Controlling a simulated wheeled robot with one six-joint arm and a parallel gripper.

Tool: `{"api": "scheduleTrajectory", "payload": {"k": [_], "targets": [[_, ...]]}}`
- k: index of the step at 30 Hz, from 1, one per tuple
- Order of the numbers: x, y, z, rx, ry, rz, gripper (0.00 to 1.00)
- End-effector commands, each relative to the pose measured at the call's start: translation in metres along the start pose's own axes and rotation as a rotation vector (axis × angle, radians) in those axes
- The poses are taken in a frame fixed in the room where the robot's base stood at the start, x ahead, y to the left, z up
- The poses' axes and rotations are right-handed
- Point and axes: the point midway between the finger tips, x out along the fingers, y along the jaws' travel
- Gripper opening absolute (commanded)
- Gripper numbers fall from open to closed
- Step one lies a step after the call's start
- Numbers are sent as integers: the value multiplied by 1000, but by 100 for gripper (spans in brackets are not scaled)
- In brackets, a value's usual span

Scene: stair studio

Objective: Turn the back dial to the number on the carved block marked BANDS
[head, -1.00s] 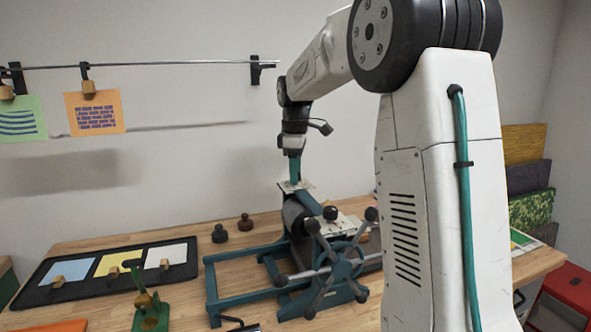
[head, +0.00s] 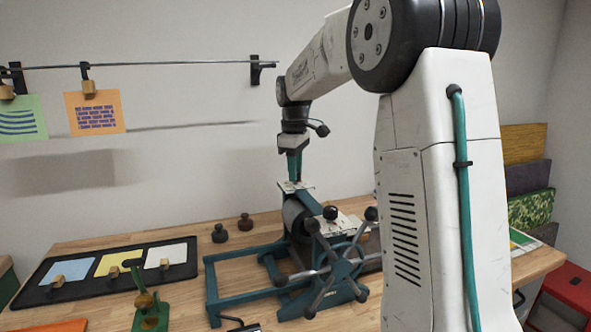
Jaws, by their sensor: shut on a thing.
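My gripper (head: 295,179) points straight down at the back of the teal roller press (head: 265,249). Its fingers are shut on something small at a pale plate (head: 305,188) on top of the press. That is where the back dial appears to be, but the fingers hide it and its numbers cannot be read. A black knob (head: 330,213) stands nearer the front of the press, apart from the gripper. I cannot make out a carved block marked BANDS in this view.
The press's spoked wheel (head: 335,268) faces front. Two dark knobbed pieces (head: 219,233) stand left of the press. A black tray (head: 40,297) holds coloured sheets. An orange printed card (head: 95,112) and a green card (head: 20,119) hang from a rail (head: 160,64).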

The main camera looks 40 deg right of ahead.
Motion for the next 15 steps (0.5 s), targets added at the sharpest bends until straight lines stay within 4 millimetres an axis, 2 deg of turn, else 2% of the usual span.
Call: {"api": "scheduleTrajectory", "payload": {"k": [15], "targets": [[-1, 1, 0, 488, -20, 2, 4]]}}
